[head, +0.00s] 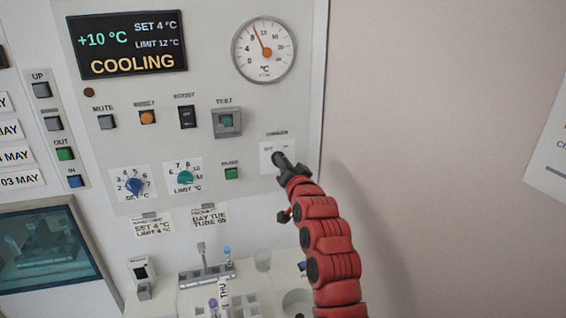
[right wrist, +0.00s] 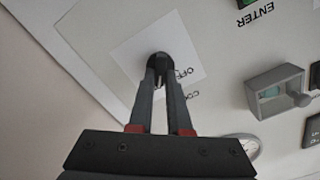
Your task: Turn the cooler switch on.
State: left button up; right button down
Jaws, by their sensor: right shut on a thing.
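The cooler switch (right wrist: 158,57) is a small dark knob on a white label plate (head: 266,151) at the lower right of the grey control panel (head: 212,77). In the right wrist view the plate shows upside down, with "OFF" beside the knob. My right gripper (head: 284,165), on a red arm, reaches the plate from below right. In the right wrist view its two fingers (right wrist: 158,74) are shut on the knob. The fingers cover much of the knob, so I cannot tell its setting. My left gripper is not in view.
The display (head: 127,44) reads "+10 °C" and "COOLING". A dial gauge (head: 264,50) is above the switch. A boxed TEST button (head: 227,122) and a green button (head: 232,173) are left of it. Below is a bench with a tube rack (head: 207,276).

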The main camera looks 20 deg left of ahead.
jog(key=shift+m, duration=0.5)
jog(key=c, duration=0.9)
grip_release()
jog(key=shift+o, duration=0.2)
jog(key=shift+d, duration=0.1)
jog(key=b+v, duration=0.5)
jog(key=v, duration=1.2)
jog(key=shift+b, duration=0.35)
jog(key=shift+s+d, duration=0.1)
jog(key=shift+s, duration=0.05)
